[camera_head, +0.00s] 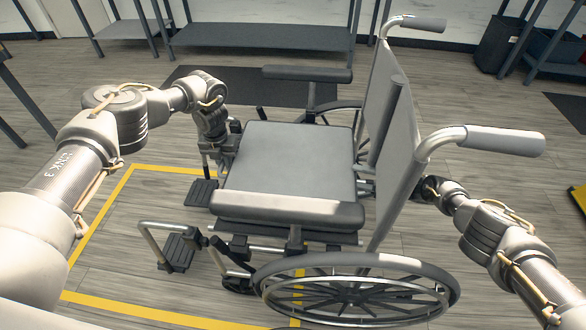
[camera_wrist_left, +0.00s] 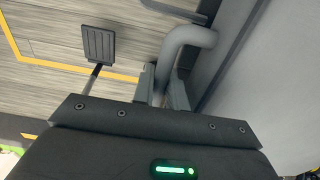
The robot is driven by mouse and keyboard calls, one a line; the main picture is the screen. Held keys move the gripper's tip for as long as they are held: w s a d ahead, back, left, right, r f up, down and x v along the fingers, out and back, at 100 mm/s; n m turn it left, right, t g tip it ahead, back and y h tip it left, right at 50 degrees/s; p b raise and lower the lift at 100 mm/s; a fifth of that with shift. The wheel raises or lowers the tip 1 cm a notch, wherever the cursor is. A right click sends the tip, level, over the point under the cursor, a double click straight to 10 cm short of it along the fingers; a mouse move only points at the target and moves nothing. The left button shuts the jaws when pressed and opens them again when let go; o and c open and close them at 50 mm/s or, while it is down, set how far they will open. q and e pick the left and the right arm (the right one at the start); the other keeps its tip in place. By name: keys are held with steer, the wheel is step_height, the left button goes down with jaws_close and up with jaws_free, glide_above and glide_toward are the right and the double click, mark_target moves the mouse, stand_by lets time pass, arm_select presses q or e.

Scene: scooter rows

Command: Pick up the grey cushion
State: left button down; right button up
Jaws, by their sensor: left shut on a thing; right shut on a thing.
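The grey cushion (camera_head: 290,160) is a flat square with dark sides, level at the seat of the wheelchair (camera_head: 395,170). I cannot tell if it touches the seat. My left gripper (camera_head: 226,158) is at its left edge. In the left wrist view, the fingers of my left gripper (camera_wrist_left: 163,88) are shut around a grey bent bar (camera_wrist_left: 188,38), which meets the cushion's side (camera_wrist_left: 275,80). My right gripper (camera_head: 426,187) is at the opposite side, behind the backrest, where a bar shows beside the cushion; its fingertips are hidden.
The near armrest (camera_head: 290,210) overlaps the cushion's front edge in the picture, and the far armrest (camera_head: 308,74) stands behind it. The large near wheel (camera_head: 355,290) and footrests (camera_head: 178,248) are below. Shelving (camera_head: 260,36) stands at the back.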

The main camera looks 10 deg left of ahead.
arm_select(q)
steer(key=shift+r, duration=0.2)
step_height(320, 180, up, 5)
steer(key=p, duration=0.5)
steer(key=shift+f, duration=0.1)
